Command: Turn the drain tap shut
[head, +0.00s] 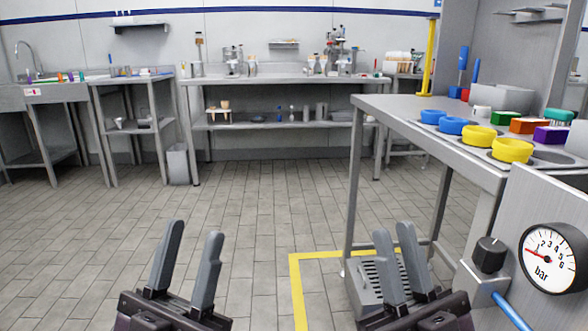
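No tap clearly marked as a drain tap shows in the head view. A black knob (490,254) sits at the lower right beside a round pressure gauge (553,258) marked "bar". A blue pipe (511,312) runs below the knob and gauge. I cannot tell whether this knob is the drain tap. My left gripper (192,235) is open and empty over the floor at the bottom left. My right gripper (395,234) is open and empty, to the left of the knob and apart from it.
A steel counter (385,106) with blue and yellow rings (478,137) stands at the right. A grated floor drain box (366,284) shows behind my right gripper, inside a yellow floor line (297,292). Steel tables (270,80) line the back wall. The middle floor is clear.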

